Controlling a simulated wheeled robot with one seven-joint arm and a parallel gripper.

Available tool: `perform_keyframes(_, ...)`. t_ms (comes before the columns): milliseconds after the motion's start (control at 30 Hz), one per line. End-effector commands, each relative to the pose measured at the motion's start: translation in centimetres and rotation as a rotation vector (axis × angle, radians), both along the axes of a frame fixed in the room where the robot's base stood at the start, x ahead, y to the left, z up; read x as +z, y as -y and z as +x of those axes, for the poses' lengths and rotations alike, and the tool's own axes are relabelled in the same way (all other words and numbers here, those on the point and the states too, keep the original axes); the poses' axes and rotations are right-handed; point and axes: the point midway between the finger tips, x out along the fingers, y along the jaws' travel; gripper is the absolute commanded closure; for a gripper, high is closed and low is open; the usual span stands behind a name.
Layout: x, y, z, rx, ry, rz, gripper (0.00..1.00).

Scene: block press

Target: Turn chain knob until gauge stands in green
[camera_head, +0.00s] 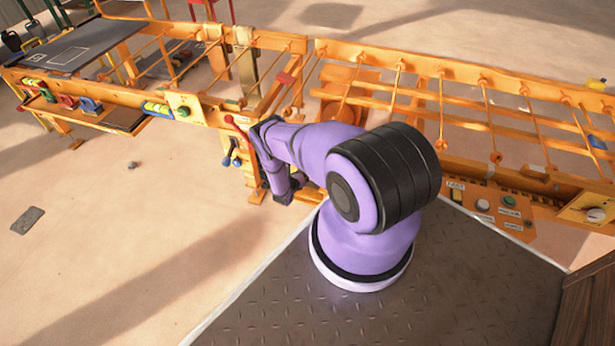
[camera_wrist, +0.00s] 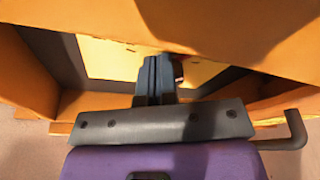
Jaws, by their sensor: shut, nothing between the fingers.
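My gripper (camera_wrist: 157,62) shows in the wrist view with its dark fingers together and empty, pointing at an opening in an orange frame (camera_wrist: 90,15). A small red part (camera_wrist: 178,68) shows just right of the fingertips; I cannot tell what it is. In the head view my fingers cannot be made out behind my purple arm. A white round dial or knob (camera_head: 597,214) sits on a panel at the far right. I cannot tell which part is the chain knob, or read any gauge.
A panel with a white button (camera_head: 482,205) and a green button (camera_head: 509,200) is right of my arm. Levers with red and blue knobs (camera_head: 228,160) stand left of it. A grey bent rod (camera_wrist: 290,135) is at right in the wrist view. The left floor is largely clear.

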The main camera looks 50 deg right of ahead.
Motion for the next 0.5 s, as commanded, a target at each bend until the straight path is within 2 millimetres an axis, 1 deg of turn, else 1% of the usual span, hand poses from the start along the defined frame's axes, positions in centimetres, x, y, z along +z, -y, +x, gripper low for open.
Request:
perform_keyframes(100,0.11,0.52,0.26,0.001,0.003,-0.001,1.0)
perform_keyframes(500,0.29,0.93,0.44,0.0,0.007,-0.003,1.0)
